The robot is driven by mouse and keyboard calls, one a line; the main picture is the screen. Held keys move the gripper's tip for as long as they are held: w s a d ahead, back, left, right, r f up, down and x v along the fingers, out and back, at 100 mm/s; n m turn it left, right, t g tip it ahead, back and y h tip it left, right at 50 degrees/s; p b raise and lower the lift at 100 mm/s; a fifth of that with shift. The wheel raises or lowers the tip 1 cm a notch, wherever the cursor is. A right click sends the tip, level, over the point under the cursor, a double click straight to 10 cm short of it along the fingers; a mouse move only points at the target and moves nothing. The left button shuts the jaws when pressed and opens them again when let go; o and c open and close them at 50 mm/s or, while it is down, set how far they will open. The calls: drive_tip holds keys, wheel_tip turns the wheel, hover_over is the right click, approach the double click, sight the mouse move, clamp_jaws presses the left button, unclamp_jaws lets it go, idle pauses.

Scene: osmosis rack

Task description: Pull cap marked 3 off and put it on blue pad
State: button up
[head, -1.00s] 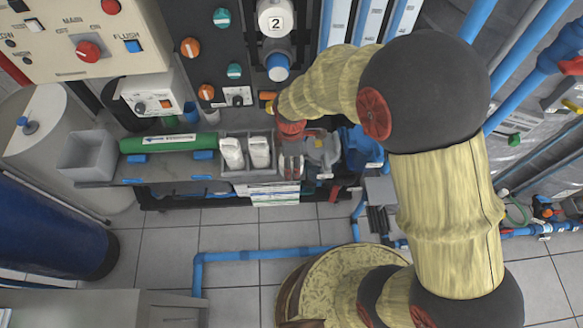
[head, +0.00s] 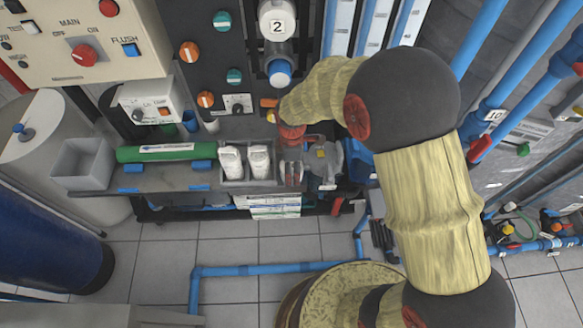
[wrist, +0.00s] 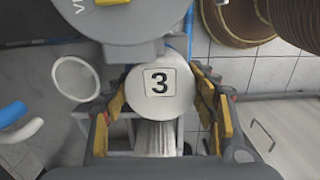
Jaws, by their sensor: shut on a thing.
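The cap marked 3 (wrist: 160,87) is a white round piece with a black 3 in a square on its face. My gripper (wrist: 160,98) is shut on it in the wrist view, with yellow-padded fingers at its left and right sides. A pale ribbed body (wrist: 156,137) shows just below the cap; I cannot tell whether the cap is joined to it. In the head view my gripper (head: 291,174) is small, over the bench beside a grey tray, and the cap cannot be made out. Several blue pieces show on the bench, one of them (head: 203,166) by the green tube; I cannot tell which is the pad.
A grey two-slot tray (head: 233,183) holds white items left of my gripper. A large grey rounded body (wrist: 120,22) is close above the cap. Pipes and a panel stand behind the bench.

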drive_tip(key=o, duration=1.7)
drive_tip(key=shift+c, duration=0.2)
drive_tip(key=shift+c, duration=0.9)
drive_tip(key=shift+r+p, duration=3.1)
drive_tip(key=shift+r, duration=0.95)
